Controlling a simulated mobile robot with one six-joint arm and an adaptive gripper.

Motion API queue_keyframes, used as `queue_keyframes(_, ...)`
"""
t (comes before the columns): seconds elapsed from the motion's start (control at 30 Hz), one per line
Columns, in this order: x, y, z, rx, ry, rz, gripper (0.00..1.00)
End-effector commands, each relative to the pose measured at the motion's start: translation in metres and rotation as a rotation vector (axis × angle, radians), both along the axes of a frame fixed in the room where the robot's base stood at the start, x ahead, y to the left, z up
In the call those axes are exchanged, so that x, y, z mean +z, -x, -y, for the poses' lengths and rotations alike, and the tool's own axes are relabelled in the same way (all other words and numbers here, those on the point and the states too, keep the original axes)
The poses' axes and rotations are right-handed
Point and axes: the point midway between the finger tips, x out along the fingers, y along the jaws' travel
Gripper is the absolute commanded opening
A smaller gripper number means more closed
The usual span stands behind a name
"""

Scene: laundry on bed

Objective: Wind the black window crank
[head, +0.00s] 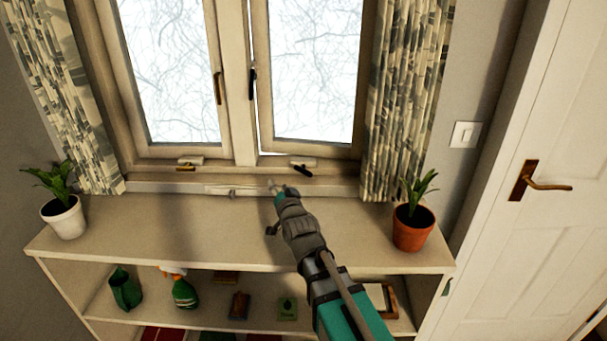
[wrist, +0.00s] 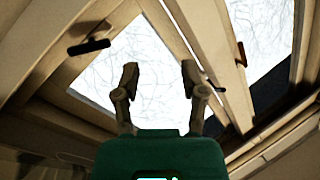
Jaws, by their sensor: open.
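The black window crank (head: 303,170) is at the foot of the right window pane, on a pale mount on the lower frame. It also shows at the upper left of the wrist view (wrist: 88,46), with nothing around it. My gripper (head: 279,188) is below and slightly left of the crank in the head view, near the sill. In the wrist view my gripper (wrist: 160,76) has its two fingers spread and empty, with window glass behind them. The crank lies left of the fingers there, apart from them.
A brass crank (head: 187,165) sits under the left pane. A brass handle (head: 218,88) and a black handle (head: 252,83) flank the centre post. The shelf top (head: 170,225) is mostly clear between a white-potted plant (head: 66,217) and a terracotta-potted plant (head: 413,228). Curtains (head: 405,90) hang beside the window.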

Motion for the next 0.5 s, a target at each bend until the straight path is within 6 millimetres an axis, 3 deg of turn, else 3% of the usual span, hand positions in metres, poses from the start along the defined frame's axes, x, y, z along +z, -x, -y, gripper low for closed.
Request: queue_keyframes(0.5,0.006,0.0,0.016,-0.046,-0.636,-0.094,0.54)
